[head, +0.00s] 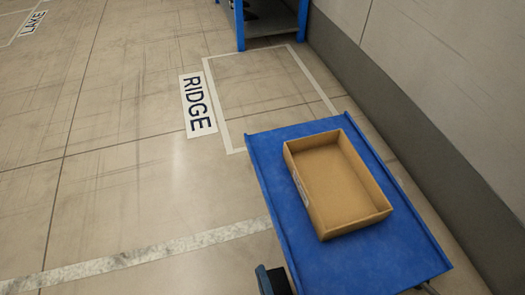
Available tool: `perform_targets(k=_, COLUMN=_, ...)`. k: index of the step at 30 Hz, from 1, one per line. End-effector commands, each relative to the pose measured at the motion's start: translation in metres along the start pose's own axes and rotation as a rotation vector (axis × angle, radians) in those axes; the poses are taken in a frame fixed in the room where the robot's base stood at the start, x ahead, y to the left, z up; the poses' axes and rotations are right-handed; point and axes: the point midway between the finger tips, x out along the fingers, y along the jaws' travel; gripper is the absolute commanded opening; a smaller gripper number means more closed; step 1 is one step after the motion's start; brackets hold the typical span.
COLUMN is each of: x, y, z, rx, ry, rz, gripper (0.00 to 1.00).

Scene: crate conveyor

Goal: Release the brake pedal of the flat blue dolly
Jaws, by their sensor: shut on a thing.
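The flat blue dolly (272,200) stands at the right, its long sides slanting down to the right, and its near end is close to the bottom edge of the head view. An open, empty-looking cardboard tray (380,215) lies on its deck. No brake pedal can be made out. A small dark and blue part (271,281) shows at the bottom edge beside the dolly's near left corner, and I cannot tell what it is. A small grey piece shows under the near right corner. My gripper cannot be made out in this view.
A white-outlined floor bay (238,149) with a RIDGE sign (198,105) lies beyond the dolly. A blue-framed rack (240,25) stands behind it. A wall (430,150) runs close along the right. The floor at left is open, with a LAKE sign (33,22) far off.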

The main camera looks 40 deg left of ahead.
Motion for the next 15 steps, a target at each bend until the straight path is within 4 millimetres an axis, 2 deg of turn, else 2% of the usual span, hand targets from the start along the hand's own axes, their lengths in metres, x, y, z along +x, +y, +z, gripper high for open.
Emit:
perform_targets(k=12, x=0.0004, y=-0.0015, z=0.0001, rx=0.011, ry=-0.002, rz=-0.002, gripper=0.0)
perform_targets(k=13, x=0.0004, y=-0.0016, z=0.0001, rx=0.011, ry=-0.002, rz=-0.002, gripper=0.16)
perform_targets(k=15, x=0.0004, y=-0.0016, z=0.0001, rx=0.01, ry=-0.002, rz=-0.002, gripper=0.29)
